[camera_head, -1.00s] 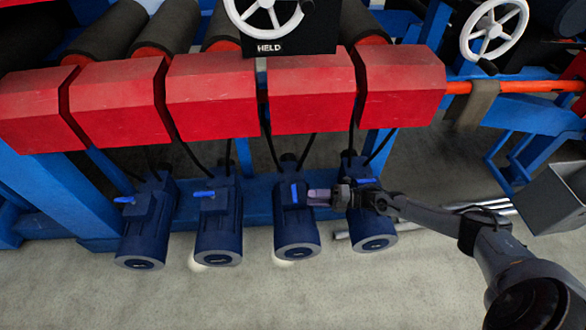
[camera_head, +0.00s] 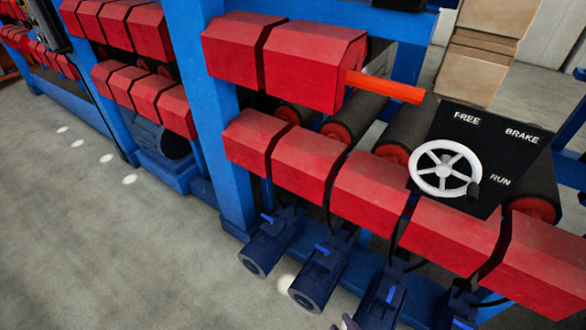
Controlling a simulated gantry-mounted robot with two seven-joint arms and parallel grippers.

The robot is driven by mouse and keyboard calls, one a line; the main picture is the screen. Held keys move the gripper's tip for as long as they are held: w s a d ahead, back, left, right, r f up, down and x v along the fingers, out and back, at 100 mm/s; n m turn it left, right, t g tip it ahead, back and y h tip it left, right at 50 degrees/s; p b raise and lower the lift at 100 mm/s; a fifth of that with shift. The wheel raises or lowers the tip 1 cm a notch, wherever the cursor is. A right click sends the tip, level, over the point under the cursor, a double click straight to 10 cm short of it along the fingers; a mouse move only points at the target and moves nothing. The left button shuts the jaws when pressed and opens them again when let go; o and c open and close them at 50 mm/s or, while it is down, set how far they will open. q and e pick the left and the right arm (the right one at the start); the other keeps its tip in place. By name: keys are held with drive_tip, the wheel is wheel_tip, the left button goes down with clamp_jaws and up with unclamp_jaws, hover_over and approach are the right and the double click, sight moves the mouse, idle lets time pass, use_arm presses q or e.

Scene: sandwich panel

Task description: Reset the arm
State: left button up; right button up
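Only a small dark grey piece at the bottom edge shows of my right gripper (camera_head: 346,322). It is just left of the third dark blue motor (camera_head: 380,310) in the front row. The rest of the gripper and its arm are cut off by the frame, so I cannot tell how the fingers stand or whether they touch anything. My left gripper is not in view.
A row of dark blue motors with blue levers, such as the leftmost one (camera_head: 268,246), hangs below red covers (camera_head: 372,188). A white handwheel (camera_head: 445,168) sits on a black panel (camera_head: 505,140) marked FREE, BRAKE and RUN. Open grey floor (camera_head: 110,240) lies at left.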

drive_tip(key=s+d+r+m+g+h+p, duration=0.35)
drive_tip(key=r+m+g, duration=0.2)
drive_tip(key=r, duration=0.45)
drive_tip(key=s+d+m+g+h, duration=0.25)
drive_tip(key=s+m+g, duration=0.3)
drive_tip(key=s, duration=0.35)
use_arm(q)
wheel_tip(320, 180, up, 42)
drive_tip(key=p, duration=3.7)
use_arm(e)
wheel_tip(320, 180, up, 37)
use_arm(q)
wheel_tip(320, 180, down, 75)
drive_tip(key=b, duration=7.5)
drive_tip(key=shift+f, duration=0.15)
use_arm(e)
wheel_tip(320, 180, down, 75)
drive_tip(key=shift+s+d+r, duration=0.15)
drive_tip(key=shift+d+r, duration=0.05)
drive_tip(key=shift+d, duration=0.2)
drive_tip(key=shift+r, duration=0.1)
